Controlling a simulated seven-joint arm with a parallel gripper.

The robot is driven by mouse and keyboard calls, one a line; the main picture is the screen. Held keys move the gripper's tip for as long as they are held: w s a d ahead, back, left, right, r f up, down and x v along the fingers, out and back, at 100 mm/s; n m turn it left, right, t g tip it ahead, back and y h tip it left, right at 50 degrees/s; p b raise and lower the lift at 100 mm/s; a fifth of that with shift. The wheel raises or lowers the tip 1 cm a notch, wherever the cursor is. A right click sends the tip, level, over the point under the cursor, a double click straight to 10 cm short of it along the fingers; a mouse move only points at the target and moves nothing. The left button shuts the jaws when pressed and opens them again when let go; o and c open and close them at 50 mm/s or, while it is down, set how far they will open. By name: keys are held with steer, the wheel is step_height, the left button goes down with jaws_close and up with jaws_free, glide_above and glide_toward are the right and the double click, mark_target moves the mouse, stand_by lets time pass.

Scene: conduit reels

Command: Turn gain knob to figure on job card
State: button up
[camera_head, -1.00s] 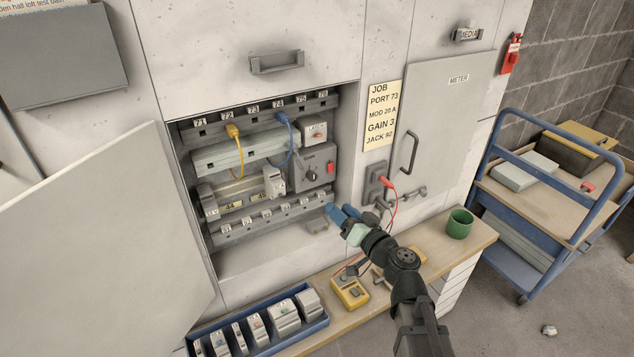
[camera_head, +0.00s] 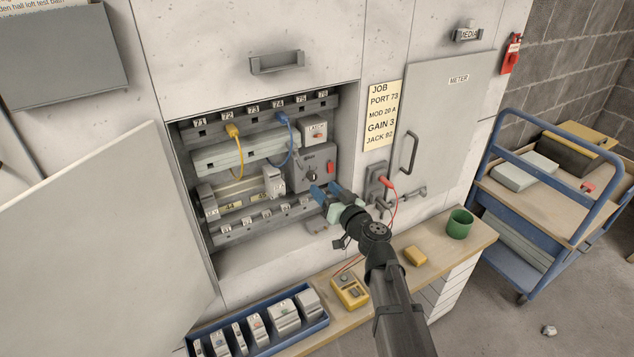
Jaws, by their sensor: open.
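The gain knob (camera_head: 311,175) is a small dark knob on a grey box (camera_head: 320,158) at the right inside the open cabinet. Its pointer and scale are too small to read. The job card (camera_head: 381,115) on the wall right of the opening reads port 73, mod 20 A, gain 3, and a jack line. My gripper (camera_head: 323,194) has blue fingers and is open and empty. It is in front of the box, just below and right of the knob, and appears apart from it.
A yellow cable (camera_head: 237,155) and a blue cable (camera_head: 292,145) hang left of the box. A red plug with a lead (camera_head: 387,182) sticks out at the right. A yellow meter (camera_head: 350,290), green mug (camera_head: 460,223) and module tray (camera_head: 262,345) stand on the bench below.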

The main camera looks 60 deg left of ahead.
mark_target(314, 179)
steer(key=shift+a, duration=2.45)
jaws_close()
